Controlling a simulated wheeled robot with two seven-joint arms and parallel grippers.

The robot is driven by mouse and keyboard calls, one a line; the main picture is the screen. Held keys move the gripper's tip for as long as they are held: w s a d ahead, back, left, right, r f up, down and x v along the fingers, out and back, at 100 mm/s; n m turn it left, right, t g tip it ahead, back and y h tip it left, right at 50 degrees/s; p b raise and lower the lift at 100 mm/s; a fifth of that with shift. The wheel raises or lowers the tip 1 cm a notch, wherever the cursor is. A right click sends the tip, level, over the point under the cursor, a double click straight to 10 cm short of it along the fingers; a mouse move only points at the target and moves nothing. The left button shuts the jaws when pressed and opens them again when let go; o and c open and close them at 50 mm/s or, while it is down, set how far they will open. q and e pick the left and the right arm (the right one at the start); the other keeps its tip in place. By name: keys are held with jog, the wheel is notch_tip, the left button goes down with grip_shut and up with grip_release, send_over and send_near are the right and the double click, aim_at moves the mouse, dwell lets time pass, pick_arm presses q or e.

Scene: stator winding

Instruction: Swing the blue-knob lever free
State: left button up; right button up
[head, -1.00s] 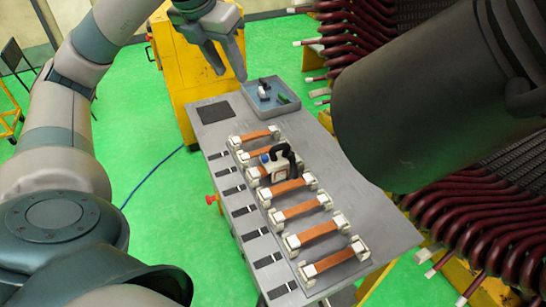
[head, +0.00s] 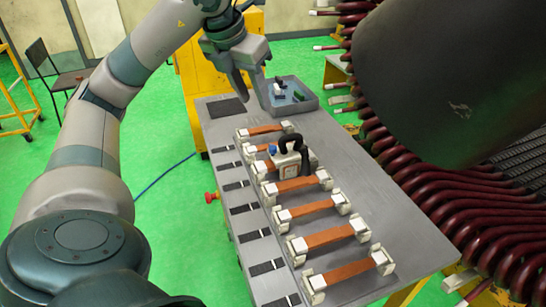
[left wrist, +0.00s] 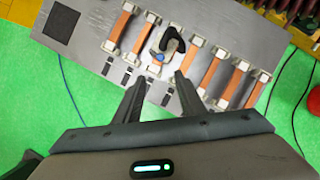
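The blue knob (head: 273,149) sits on a small white device with a black curved handle (head: 291,144), among the copper bars on the grey table. In the left wrist view the blue knob (left wrist: 158,57) lies beyond my fingertips, beside the black handle (left wrist: 174,42). My left gripper (head: 258,104) is open and empty above the far part of the table, apart from the device. In the left wrist view its fingers (left wrist: 160,82) are spread with nothing between them. The lever itself is too small to make out clearly. My right gripper is not visible.
Several copper bars in white clamps (head: 310,208) line the table (head: 360,180). A blue-grey tray (head: 292,98) with small parts stands at the far end. A red button (head: 210,197) sticks out on the left side. Dark red coils (head: 430,180) stand close on the right.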

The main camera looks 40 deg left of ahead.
aim_at(273, 147)
pick_arm(q)
jog(key=shift+f, duration=0.6)
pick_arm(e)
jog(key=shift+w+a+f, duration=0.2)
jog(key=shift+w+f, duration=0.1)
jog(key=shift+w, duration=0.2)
pick_arm(q)
jog(key=shift+f, duration=0.1)
